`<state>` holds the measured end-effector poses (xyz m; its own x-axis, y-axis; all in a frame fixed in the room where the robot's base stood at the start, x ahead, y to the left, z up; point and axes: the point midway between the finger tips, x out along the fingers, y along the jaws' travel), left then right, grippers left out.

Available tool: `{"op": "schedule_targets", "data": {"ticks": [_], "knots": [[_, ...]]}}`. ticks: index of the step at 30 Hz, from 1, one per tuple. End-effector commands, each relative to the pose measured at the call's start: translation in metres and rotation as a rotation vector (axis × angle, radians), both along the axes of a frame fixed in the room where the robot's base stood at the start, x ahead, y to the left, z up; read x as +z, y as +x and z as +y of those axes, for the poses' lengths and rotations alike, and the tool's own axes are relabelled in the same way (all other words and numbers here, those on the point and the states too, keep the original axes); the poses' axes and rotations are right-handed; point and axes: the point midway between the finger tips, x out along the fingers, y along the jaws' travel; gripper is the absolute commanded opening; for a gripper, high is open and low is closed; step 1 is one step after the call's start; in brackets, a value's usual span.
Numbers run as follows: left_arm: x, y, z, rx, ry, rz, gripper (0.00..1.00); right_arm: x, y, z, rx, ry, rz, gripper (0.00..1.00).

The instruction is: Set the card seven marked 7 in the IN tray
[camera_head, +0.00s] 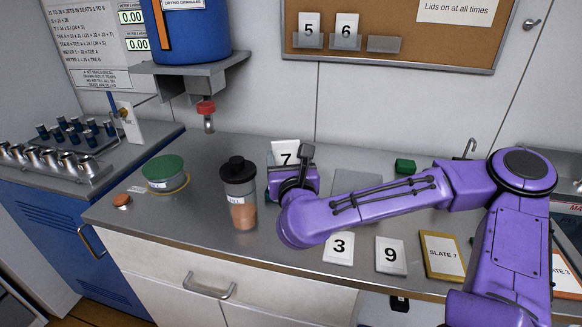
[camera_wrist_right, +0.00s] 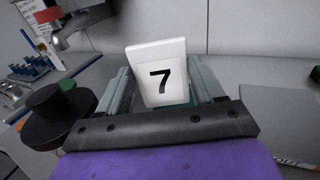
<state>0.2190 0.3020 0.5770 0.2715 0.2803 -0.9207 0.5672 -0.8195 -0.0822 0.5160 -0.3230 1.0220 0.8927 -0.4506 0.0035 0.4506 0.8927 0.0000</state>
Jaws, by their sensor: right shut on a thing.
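The card seven, a white plate marked 7 (camera_head: 286,151), stands nearly upright above the steel bench, its number facing me. My right gripper (camera_head: 287,166) is shut on its lower part. In the right wrist view the card (camera_wrist_right: 161,72) leans slightly between the two grey fingers of the gripper (camera_wrist_right: 166,98). The fingers and arm hide its lower edge and the bench behind it. I cannot make out any tray marked IN; a flat grey plate (camera_head: 356,183) lies right of the gripper, partly behind my arm. My left gripper is not in view.
A brown-filled shaker (camera_head: 240,200) stands close left of the gripper, with a green-lidded tub (camera_head: 164,172) farther left. Cards 3 (camera_head: 339,247) and 9 (camera_head: 391,256) and a Slate 7 frame (camera_head: 442,255) lie near the front. A red-tipped spout (camera_head: 206,109) hangs above.

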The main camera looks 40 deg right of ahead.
Motion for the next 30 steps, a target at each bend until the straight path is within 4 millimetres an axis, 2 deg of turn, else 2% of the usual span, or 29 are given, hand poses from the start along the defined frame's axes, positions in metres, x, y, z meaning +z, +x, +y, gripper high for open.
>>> {"op": "schedule_targets", "data": {"ticks": [1,3,11,15,29,30], "knots": [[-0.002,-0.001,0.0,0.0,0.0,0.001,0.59,-0.017,0.007,-0.008,-0.005,0.001,0.009,0.37],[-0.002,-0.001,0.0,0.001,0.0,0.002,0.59,-0.032,0.015,-0.017,-0.004,0.0,0.008,0.37],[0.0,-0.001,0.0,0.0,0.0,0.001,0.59,-0.064,0.033,-0.036,-0.005,0.0,0.006,0.37],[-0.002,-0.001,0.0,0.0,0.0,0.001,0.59,-0.09,0.034,-0.036,-0.003,-0.001,0.006,0.37],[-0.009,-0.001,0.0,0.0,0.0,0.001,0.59,-0.1,0.034,-0.036,-0.003,0.002,0.001,0.37],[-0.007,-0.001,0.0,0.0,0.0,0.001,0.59,-0.098,0.034,-0.036,-0.003,0.002,0.001,0.77]]}}
